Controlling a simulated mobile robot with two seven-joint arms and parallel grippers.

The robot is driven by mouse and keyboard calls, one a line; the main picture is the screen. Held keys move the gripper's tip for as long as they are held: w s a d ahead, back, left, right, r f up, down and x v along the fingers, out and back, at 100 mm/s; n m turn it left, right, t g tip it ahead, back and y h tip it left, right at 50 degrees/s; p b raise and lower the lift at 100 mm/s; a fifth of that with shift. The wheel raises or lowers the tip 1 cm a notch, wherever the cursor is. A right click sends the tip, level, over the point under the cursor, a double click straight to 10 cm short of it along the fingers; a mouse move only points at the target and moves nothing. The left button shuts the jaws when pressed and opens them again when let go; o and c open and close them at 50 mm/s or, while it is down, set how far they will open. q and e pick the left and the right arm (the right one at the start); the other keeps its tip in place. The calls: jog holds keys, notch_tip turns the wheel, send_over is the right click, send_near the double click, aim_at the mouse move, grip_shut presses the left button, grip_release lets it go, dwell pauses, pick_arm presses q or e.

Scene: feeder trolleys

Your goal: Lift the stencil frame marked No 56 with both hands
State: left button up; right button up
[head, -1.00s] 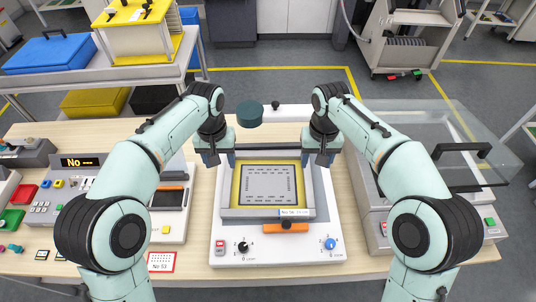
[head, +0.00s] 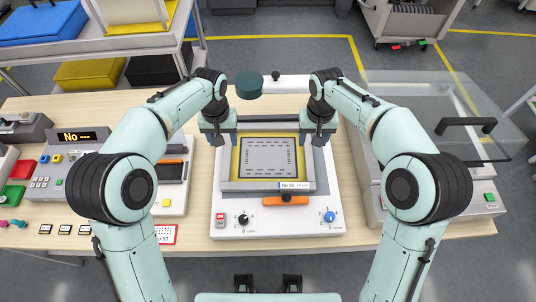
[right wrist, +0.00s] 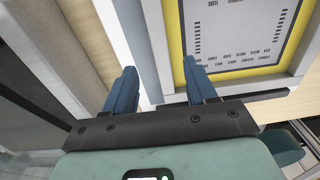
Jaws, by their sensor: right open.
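The stencil frame marked No 56 (head: 227,185) is a grey rectangular frame with a yellow border around a grey stencil sheet. It lies flat on a white machine (head: 230,231), its label at the near right edge. My left gripper (head: 217,133) is at the frame's far left corner and looks open, its blue fingers spread. My right gripper (head: 321,133) is open at the far right corner. In the right wrist view, the right gripper's blue fingers (right wrist: 160,85) are apart, with the side bar of the frame (right wrist: 172,45) seen beyond and between them. Contact cannot be told.
An orange handle (head: 286,200) and knobs are on the machine's front. A dark green round part (head: 249,85) stands behind the frame. A machine with a clear lid (head: 440,95) is at right. A unit with a "No ---" display (head: 80,136) is at left.

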aim_at(227, 153)
pick_arm(q)
notch_tip(227, 153, down, 7)
jog(key=shift+f, duration=0.1)
pick_arm(e)
notch_tip(227, 153, down, 7)
jog(key=shift+f, duration=0.15)
pick_arm(q)
grip_shut()
pick_arm(e)
grip_shut()
